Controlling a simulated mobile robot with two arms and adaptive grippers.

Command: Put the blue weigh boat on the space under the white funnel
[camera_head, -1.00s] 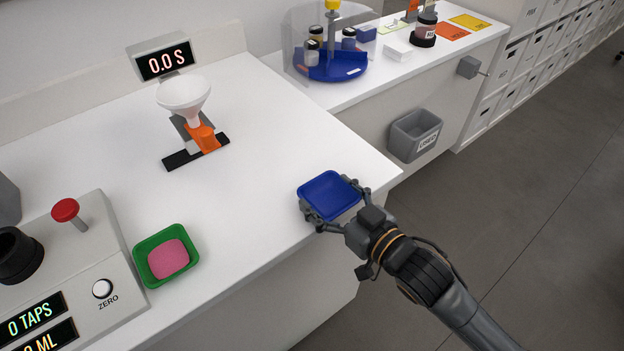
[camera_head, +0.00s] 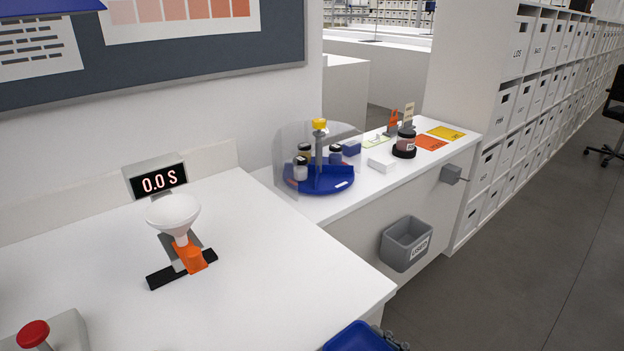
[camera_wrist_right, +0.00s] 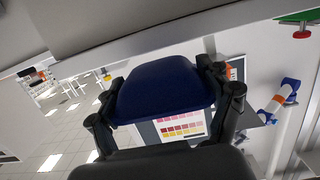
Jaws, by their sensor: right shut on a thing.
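The blue weigh boat (camera_head: 357,337) shows at the bottom edge of the head view, partly cut off, by the front edge of the white counter. My right gripper (camera_head: 395,342) is barely in view beside it. In the right wrist view the weigh boat (camera_wrist_right: 165,88) sits between the fingers of my right gripper (camera_wrist_right: 165,108), which is shut on it. The white funnel (camera_head: 173,214) stands on the counter in an orange and grey holder (camera_head: 188,257) on a black base. The space under the funnel is mostly hidden by the funnel and holder. My left gripper is not in view.
A timer display (camera_head: 158,180) reading 0.0 S stands behind the funnel. A red button (camera_head: 33,334) is at the lower left. A blue turntable (camera_head: 320,180) with jars stands on the back counter. A grey bin (camera_head: 405,243) hangs below it. The counter right of the funnel is clear.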

